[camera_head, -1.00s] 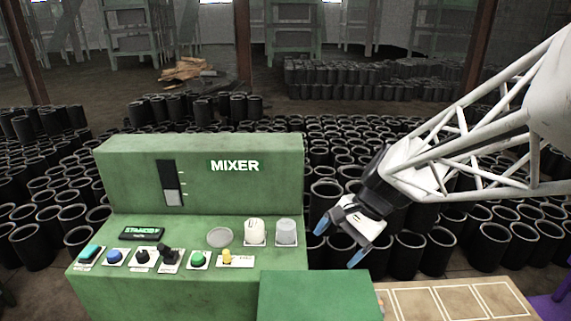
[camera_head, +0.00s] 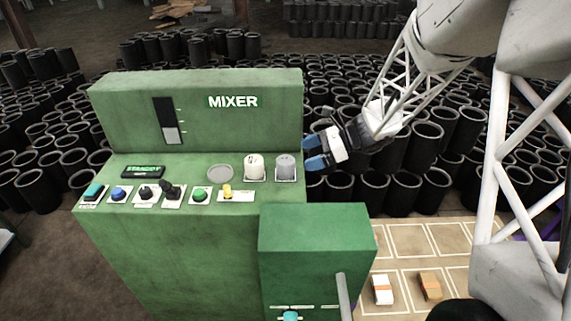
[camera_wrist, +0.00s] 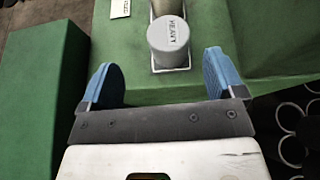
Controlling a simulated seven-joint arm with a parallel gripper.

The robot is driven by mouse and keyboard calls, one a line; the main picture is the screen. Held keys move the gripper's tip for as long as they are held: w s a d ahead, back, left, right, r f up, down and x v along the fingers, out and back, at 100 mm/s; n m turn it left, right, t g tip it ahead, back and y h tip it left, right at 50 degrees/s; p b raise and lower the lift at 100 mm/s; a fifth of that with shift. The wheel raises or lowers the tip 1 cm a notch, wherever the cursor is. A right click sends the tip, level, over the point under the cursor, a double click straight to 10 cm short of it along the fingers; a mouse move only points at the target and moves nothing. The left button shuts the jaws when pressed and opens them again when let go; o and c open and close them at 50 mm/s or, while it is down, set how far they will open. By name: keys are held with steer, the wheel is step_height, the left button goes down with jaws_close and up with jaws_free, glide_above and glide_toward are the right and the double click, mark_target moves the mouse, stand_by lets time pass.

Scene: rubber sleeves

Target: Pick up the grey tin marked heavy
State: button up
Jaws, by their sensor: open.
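The grey tin (camera_head: 286,167) stands upright on a square pad at the right end of the green mixer panel. In the wrist view the grey tin (camera_wrist: 170,38) shows from above, its lid marked HEAVY. My gripper (camera_head: 316,152) is just right of the tin in the head view. In the wrist view my gripper (camera_wrist: 164,82) has its blue fingertips spread wide and empty, with the tin ahead of the gap between them. The tin looks apart from both fingers.
A cream tin (camera_head: 254,167) stands close on the left of the grey tin. A round grey disc (camera_head: 220,172) and several knobs and buttons lie further left. A green box (camera_head: 318,232) stands in front. Black rubber sleeves (camera_head: 404,190) crowd the floor at right.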

mark_target(291, 160)
steer(key=shift+w+f+m, duration=0.3)
steer(key=shift+w+f, duration=0.05)
steer(key=shift+w, duration=0.3)
steer(key=shift+a, duration=0.1)
steer(key=shift+x, duration=1.2)
steer(key=shift+a, duration=0.15)
steer(key=shift+x, duration=2.5)
steer(key=shift+s, duration=0.15)
steer(key=c, duration=1.1)
